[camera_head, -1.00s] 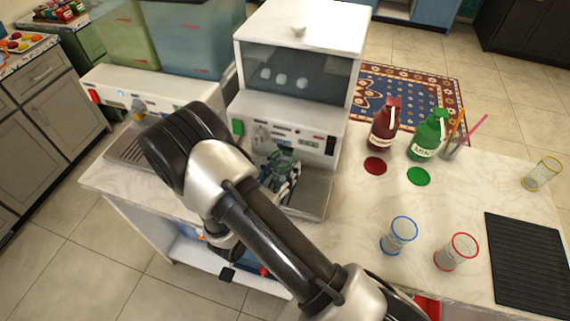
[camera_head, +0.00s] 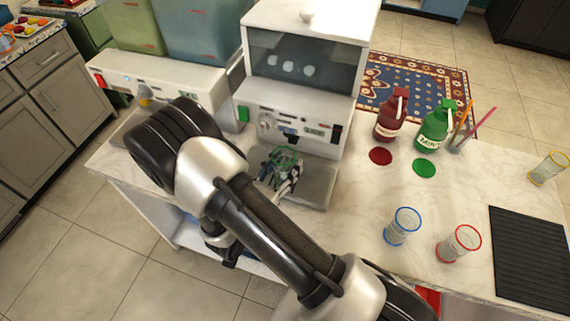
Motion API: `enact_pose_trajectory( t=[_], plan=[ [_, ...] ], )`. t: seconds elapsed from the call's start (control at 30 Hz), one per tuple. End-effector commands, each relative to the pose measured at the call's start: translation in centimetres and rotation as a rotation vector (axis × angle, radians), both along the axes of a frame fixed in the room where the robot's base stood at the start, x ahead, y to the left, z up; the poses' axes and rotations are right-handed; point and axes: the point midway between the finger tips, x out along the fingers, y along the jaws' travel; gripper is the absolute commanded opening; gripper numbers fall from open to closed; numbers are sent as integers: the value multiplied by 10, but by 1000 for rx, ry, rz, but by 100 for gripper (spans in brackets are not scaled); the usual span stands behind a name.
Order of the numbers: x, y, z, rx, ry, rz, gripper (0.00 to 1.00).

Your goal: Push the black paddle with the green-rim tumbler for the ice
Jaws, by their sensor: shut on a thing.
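The white ice machine (camera_head: 298,114) stands at the back of the counter, with a window showing several pale pieces of ice. Its small black paddle (camera_head: 291,138) shows on the front, above the drip tray. The green-rim tumbler (camera_head: 285,156) is in front of and just below the paddle, tilted, over the tray. I cannot tell if it touches the paddle. My gripper (camera_head: 283,174) is shut on the tumbler; its fingers and the arm hide part of it. I cannot see whether the tumbler holds ice.
A blue-rim tumbler (camera_head: 402,227) and a red-rim tumbler (camera_head: 459,244) stand at the front right, a yellow-rim one (camera_head: 548,169) farther right. Red (camera_head: 390,117) and green (camera_head: 436,128) bottles stand right of the machine. A black ribbed mat (camera_head: 532,258) lies at the right edge.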

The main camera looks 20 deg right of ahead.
Motion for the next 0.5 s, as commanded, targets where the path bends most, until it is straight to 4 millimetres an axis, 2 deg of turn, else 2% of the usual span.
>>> enact_pose_trajectory(
  t=[0.33, 0.5],
  plan=[
    [-1, 1, 0, 0, 0, 1, 22],
    [-14, 12, 0, -1, 1, 5, 22]
  ],
)
